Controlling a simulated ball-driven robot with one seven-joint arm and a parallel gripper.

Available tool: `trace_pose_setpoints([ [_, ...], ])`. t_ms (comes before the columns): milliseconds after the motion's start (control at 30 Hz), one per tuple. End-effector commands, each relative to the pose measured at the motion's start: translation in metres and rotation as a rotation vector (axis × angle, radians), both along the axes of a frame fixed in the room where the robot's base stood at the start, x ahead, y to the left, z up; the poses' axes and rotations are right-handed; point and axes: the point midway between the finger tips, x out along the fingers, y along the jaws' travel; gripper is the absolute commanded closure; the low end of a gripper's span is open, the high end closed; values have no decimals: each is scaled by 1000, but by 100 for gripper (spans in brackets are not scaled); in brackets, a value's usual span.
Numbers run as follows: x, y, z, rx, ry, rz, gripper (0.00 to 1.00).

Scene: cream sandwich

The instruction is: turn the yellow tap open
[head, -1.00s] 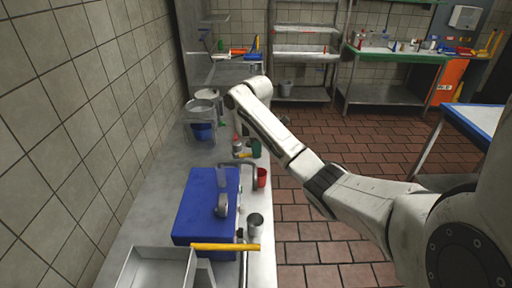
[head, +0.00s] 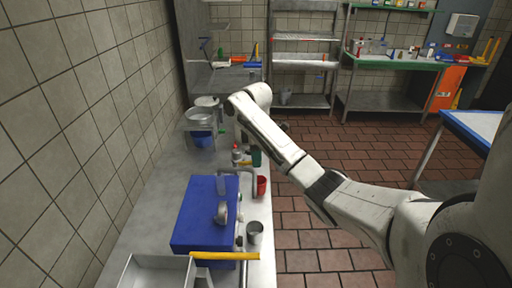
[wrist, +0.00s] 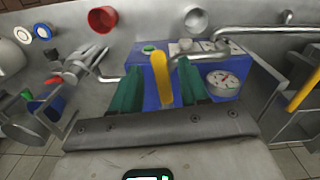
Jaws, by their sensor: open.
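The yellow tap handle (wrist: 160,76) shows in the wrist view as an upright bar in front of a blue box. My gripper (wrist: 159,68) has two dark green fingers spread apart, one on each side of the handle. I cannot tell whether either finger touches it. A grey bent spout (wrist: 225,33) shows just beyond the handle. In the head view the spout (head: 252,172) rises beside the blue box, and my arm reaches over the counter there. The tap handle is not clearly visible in that view.
The blue box (head: 203,225) with a round gauge (head: 221,213) stands on the steel counter. A red cup (head: 262,186) and a metal cup (head: 254,232) stand along the counter's right edge. A metal tray (head: 150,270) and another yellow bar (head: 225,256) are at the front.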

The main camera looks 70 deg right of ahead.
Motion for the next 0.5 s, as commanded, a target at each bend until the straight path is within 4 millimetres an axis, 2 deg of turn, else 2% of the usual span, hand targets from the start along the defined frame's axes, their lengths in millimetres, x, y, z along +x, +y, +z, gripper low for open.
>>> trace_pose_setpoints([
  [500,-1,-2,78,-8,1,0,55],
])
